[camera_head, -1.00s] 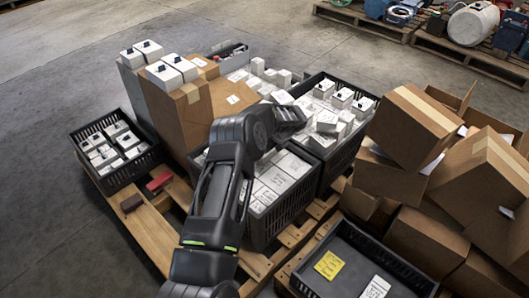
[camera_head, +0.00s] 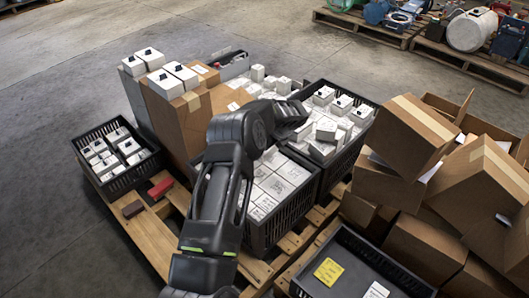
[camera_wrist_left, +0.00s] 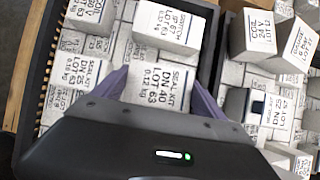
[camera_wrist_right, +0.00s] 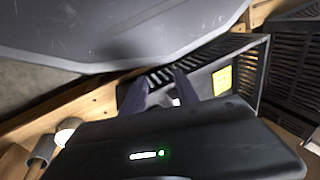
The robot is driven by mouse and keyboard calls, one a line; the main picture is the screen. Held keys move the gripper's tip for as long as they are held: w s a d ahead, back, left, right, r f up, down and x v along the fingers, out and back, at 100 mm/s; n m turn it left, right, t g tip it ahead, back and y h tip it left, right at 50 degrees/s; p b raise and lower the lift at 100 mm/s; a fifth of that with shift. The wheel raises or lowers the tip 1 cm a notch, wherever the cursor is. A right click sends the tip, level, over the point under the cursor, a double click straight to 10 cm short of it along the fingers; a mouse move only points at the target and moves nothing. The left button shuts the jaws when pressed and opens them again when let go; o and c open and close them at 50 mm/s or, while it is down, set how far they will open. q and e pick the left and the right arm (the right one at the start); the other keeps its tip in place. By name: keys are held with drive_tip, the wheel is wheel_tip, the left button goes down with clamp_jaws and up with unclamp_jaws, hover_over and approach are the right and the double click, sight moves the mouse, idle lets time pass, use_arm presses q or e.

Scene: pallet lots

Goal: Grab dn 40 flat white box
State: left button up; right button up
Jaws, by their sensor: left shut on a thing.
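In the left wrist view, my left gripper (camera_wrist_left: 163,84) is shut on a white box (camera_wrist_left: 158,88) labelled SEAL KIT, DN 40, LOT 63. One finger is on each side of it. It is among other white boxes in a dark crate (camera_wrist_left: 36,75); I cannot tell whether it is lifted. In the head view my left arm hides the held box and the fingertips above this crate (camera_head: 290,213). My right gripper (camera_wrist_right: 160,90) is open and empty, with a dark tray (camera_wrist_right: 252,62) bearing a yellow note beyond it. It is not visible in the head view.
A second crate of white boxes (camera_head: 361,143) adjoins behind and right. A small crate (camera_head: 84,151) stands left. Tall cartons (camera_head: 176,120) carry white boxes. Stacked brown cartons (camera_head: 408,135) crowd the right. The dark tray (camera_head: 335,245) at front right has much bare floor.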

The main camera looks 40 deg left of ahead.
use_arm(q)
wheel_tip(320, 180, up, 5)
drive_tip(key=shift+f+p, duration=0.1)
drive_tip(key=shift+p, duration=0.45)
